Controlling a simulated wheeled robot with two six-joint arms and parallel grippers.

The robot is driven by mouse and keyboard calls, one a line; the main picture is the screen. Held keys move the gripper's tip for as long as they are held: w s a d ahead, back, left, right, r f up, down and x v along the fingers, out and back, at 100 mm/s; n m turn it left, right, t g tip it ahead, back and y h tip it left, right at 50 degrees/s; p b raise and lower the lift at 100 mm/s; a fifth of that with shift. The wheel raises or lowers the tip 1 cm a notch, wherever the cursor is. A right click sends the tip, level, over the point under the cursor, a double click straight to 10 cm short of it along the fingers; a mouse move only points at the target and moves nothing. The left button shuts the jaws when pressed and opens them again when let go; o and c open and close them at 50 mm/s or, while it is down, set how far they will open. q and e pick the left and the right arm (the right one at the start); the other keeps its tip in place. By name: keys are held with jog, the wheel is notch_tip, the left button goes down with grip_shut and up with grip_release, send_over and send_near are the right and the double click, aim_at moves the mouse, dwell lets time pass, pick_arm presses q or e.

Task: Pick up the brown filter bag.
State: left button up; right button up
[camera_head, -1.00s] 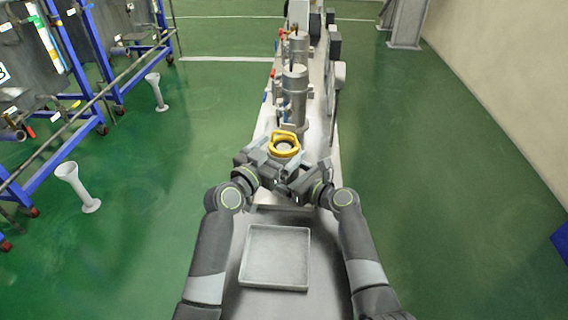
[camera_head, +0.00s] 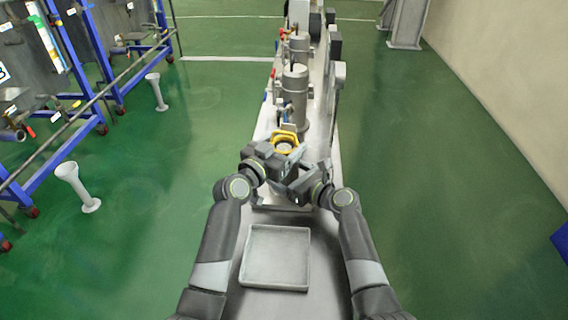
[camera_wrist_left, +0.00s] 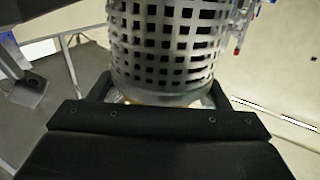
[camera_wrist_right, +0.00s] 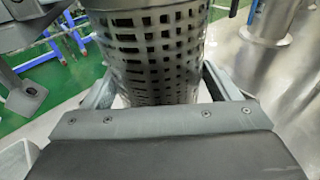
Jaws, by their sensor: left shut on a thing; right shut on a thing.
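No brown filter bag can be made out in any view. A yellow ring-shaped rim (camera_head: 284,132) with a grey middle shows in the head view, partly covered by my grippers. In the left wrist view a perforated metal basket (camera_wrist_left: 175,45) stands between the fingers of my left gripper (camera_wrist_left: 160,92), which is shut on it. In the right wrist view the perforated basket (camera_wrist_right: 155,50) is between the fingers of my right gripper (camera_wrist_right: 162,88), also shut on it. In the head view both grippers meet just in front of the rim, and the finger contacts are hidden.
A shallow grey tray (camera_head: 245,262) lies empty on the bench near me. Metal filter housings (camera_head: 295,95) stand in a row beyond the rim. Blue-framed racks (camera_head: 75,140) and white stands (camera_head: 77,185) are at left.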

pick_arm(q)
jog(key=shift+f, duration=0.1)
grip_shut()
pick_arm(e)
jog(key=shift+f, duration=0.2)
pick_arm(q)
notch_tip(320, 180, up, 10)
jog(key=shift+r, duration=0.15)
jog(key=shift+w, duration=0.1)
pick_arm(e)
jog(key=o, duration=0.8)
jog(key=shift+w, duration=0.1)
jog(key=shift+o, duration=0.2)
jog(key=shift+d+r, duration=0.1)
